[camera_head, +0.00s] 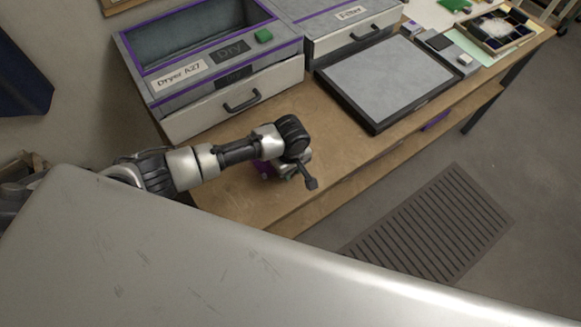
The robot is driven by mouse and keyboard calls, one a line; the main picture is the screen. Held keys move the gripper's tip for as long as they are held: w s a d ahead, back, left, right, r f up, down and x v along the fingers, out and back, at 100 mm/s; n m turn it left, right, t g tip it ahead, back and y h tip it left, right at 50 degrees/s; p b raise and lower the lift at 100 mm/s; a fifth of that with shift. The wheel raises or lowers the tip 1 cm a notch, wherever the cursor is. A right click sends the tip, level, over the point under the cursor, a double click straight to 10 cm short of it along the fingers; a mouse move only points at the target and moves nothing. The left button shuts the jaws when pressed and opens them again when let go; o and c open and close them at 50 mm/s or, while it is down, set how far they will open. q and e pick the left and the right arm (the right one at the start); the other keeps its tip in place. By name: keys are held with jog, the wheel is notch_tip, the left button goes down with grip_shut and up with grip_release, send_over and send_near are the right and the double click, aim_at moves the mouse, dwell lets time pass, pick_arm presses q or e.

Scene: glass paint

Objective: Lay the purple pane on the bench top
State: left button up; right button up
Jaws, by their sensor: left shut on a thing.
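My left gripper (288,174) is low over the near left part of the wooden bench top (235,195), in front of the dryer. It is shut on the purple pane (264,170), of which only a small purple piece shows beside the wrist. The arm and wrist hide the rest of the pane. I cannot tell whether the pane touches the bench top. My right gripper is not in view.
The grey dryer (188,96), labelled Dryer A27, has a closed drawer front with a handle. A grey board in a black frame (392,78) lies right of it. Trays and tools (497,30) stand at the far right. A slatted floor grate (432,225) lies below the bench.

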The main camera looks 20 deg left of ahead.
pick_arm(q)
jog(key=shift+f, duration=0.15)
dwell(0.5)
jog(key=o, duration=1.1)
jog(key=shift+c, duration=0.2)
notch_tip(320, 180, up, 20)
jog(key=p, duration=1)
jog(key=shift+f, duration=0.15)
